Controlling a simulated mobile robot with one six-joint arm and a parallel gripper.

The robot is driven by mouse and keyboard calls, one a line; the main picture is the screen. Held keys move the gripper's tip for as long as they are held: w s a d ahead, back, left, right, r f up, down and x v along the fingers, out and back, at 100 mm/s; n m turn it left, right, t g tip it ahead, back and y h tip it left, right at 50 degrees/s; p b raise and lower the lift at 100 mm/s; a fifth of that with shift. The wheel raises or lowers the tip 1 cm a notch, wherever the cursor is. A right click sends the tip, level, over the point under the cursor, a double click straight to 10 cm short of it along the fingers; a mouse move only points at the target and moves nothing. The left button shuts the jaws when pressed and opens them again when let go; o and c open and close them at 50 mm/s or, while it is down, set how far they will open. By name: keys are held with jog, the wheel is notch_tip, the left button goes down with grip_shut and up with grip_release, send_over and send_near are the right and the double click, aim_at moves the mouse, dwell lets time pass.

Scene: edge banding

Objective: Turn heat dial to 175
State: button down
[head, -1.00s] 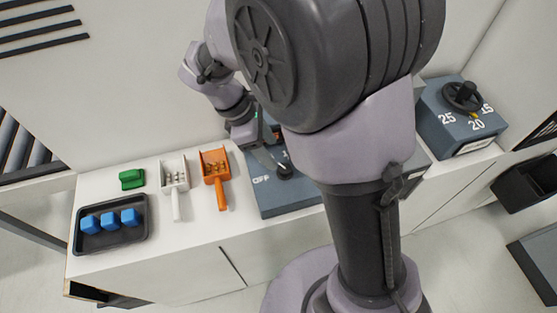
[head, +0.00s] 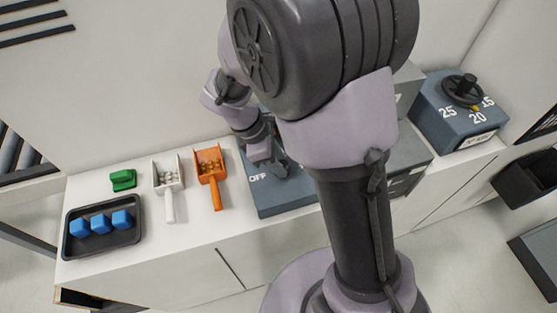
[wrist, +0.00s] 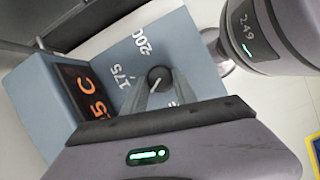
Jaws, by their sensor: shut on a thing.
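The heat dial (wrist: 158,77) is a small dark round knob on a blue-grey panel (wrist: 183,40). In the wrist view, "175" and "200" are printed on the panel to the left of and above the knob. My gripper (wrist: 158,82) has its two grey fingers closed on the knob from either side. The knob's exact pointing direction is hard to make out. An orange-lit display (wrist: 85,92) shows a partly hidden reading ending in "5 C". In the head view my gripper (head: 280,168) covers the knob, and "OFF" shows on the panel (head: 285,203).
Left on the white counter (head: 190,235) are an orange scoop (head: 217,190), a white scoop (head: 169,205), a green block (head: 123,180) and a dark tray (head: 80,245) of blue blocks. Right stands another box (head: 445,125) with a dial marked 15, 20, 25.

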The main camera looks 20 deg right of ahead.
jog(key=shift+r+m+p, duration=0.1)
jog(key=shift+m+p, duration=0.2)
jog(key=shift+p, duration=0.1)
jog(key=shift+w+m+g+p, duration=0.1)
jog(key=shift+m+g+p, duration=0.2)
jog(key=shift+m+p, duration=0.35)
jog(key=m+p, duration=0.1)
jog(key=m+g+y+p, duration=0.1)
jog(key=m, duration=0.1)
jog(key=shift+w+d+m, duration=0.15)
jog(key=shift+m, duration=0.1)
jog(key=m+y+p, duration=0.1)
jog(key=m, duration=0.2)
jog(key=m+g+y+p, duration=0.1)
jog(key=m, duration=0.2)
jog(key=shift+w+d, duration=0.1)
jog(key=shift+d, duration=0.1)
jog(key=shift+m, duration=0.3)
jog(key=c, duration=1)
grip_release()
jog(key=shift+o, duration=0.2)
